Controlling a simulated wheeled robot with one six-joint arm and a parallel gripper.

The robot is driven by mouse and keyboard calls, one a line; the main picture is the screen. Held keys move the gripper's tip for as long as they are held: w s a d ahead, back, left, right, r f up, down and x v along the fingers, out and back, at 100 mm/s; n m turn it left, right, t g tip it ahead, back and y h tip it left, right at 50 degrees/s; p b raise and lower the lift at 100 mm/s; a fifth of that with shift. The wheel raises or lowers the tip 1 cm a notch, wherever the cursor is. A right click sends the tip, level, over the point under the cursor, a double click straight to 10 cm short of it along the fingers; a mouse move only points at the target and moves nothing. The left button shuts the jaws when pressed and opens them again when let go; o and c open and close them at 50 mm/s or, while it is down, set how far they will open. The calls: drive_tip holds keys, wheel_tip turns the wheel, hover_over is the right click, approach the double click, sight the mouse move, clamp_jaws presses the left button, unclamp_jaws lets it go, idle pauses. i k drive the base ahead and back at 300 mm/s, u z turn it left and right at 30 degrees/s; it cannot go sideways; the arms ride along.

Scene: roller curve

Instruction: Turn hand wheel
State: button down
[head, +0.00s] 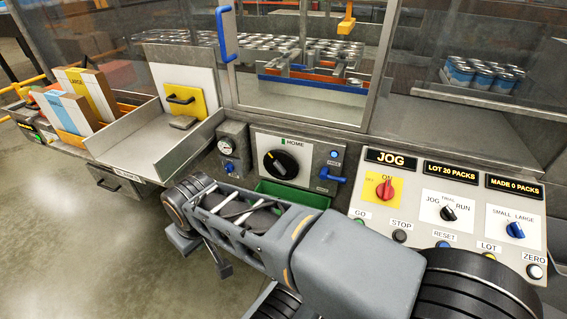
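The panel carries a HOME label and a small green mark above the wheel. My arm stretches from the lower right towards the left, in front of and below this panel. The wheel is uncovered and nothing touches it. Dark parts hang below the arm's left end and may belong to my gripper; I cannot make out its fingers or whether they are open.
A green tray (290,195) lies below. A control panel (450,205) with knobs and buttons is at right. A clear door (300,95) stands above. Open floor (90,230) lies left.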

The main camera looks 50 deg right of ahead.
sight(279, 164)
drive_tip(key=z, duration=1.9)
drive_tip(key=k, duration=0.55)
drive_tip(key=u, duration=1.4)
drive_tip(key=i, duration=0.5)
drive_tip(key=u, duration=0.05)
